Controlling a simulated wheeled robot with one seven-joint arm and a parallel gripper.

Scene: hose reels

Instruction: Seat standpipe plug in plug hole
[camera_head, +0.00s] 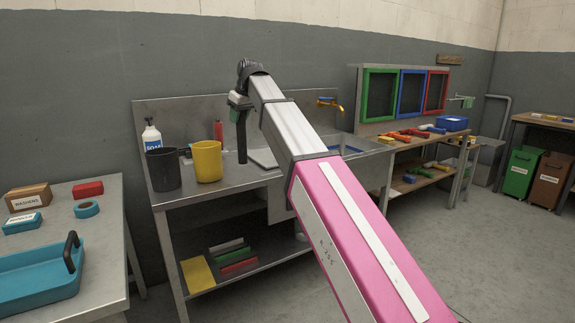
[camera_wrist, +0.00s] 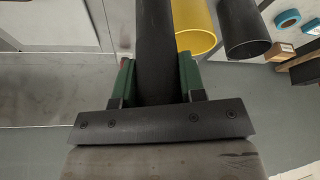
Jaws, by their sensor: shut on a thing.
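My gripper (camera_head: 240,104) is at the end of my raised arm, above the metal sink bench. In the wrist view its two green finger pads (camera_wrist: 157,80) are shut on a dark standpipe plug (camera_wrist: 155,45). In the head view the standpipe plug (camera_head: 242,142) hangs roughly upright below the gripper, just right of the yellow bucket. I cannot tell whether its lower end touches anything. The sink (camera_head: 375,168) is partly behind my arm. The plug hole does not show in either view.
A yellow bucket (camera_head: 208,162) and a black bucket (camera_head: 163,170) stand on the bench left of the plug, with a soap bottle (camera_head: 151,135) behind. A yellow tap (camera_head: 330,104) sticks out from the backsplash. A blue tray (camera_head: 40,282) is on the left table.

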